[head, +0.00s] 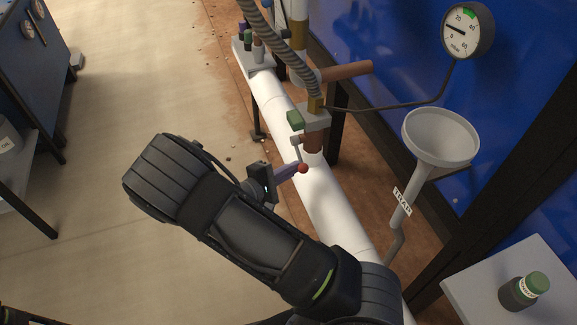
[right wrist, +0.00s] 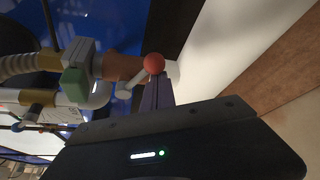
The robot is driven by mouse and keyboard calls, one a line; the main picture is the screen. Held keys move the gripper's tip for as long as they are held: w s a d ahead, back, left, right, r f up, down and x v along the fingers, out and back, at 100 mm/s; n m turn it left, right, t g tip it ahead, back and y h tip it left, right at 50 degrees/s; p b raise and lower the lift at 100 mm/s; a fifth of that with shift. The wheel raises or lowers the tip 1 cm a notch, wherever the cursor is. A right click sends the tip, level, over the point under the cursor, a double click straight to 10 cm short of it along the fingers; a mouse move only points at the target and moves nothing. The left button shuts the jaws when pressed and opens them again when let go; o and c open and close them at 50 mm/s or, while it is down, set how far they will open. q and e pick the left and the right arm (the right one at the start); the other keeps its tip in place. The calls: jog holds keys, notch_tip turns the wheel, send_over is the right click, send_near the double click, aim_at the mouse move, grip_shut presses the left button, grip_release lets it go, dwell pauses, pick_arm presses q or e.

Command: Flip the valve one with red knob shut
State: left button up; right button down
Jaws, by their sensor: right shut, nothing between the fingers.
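The red knob (head: 303,168) sits at the end of a short pale lever (head: 298,151) on the valve at the copper-brown stub of the white pipe. In the head view the lever hangs down from the valve. In the right wrist view the red knob (right wrist: 154,63) is just beyond the purple fingertips (right wrist: 157,92), with the pale lever (right wrist: 128,88) to its left. My right gripper (head: 288,172) is shut and empty beside the knob; I cannot tell whether it touches it. My left gripper is not in view.
A large white pipe (head: 322,197) runs under the valve. A green block (head: 295,121) and ribbed hose (head: 285,45) are above it. A funnel (head: 440,137), a gauge (head: 467,30) and a small table with a jar (head: 518,294) stand right.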

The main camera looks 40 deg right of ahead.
aim_at(302, 163)
dwell(0.3)
jog(key=r+n+p, duration=0.1)
jog(key=p, duration=0.1)
jog(key=s+r+n+g+y+p, duration=0.1)
jog(key=p, duration=0.1)
jog(key=r+n+p, duration=0.1)
jog(key=p, duration=0.1)
jog(key=shift+s+a+r+g+p, duration=0.1)
jog(key=shift+s+a+g+p, duration=0.15)
jog(key=shift+g+p, duration=0.1)
dwell(0.3)
dwell(0.4)
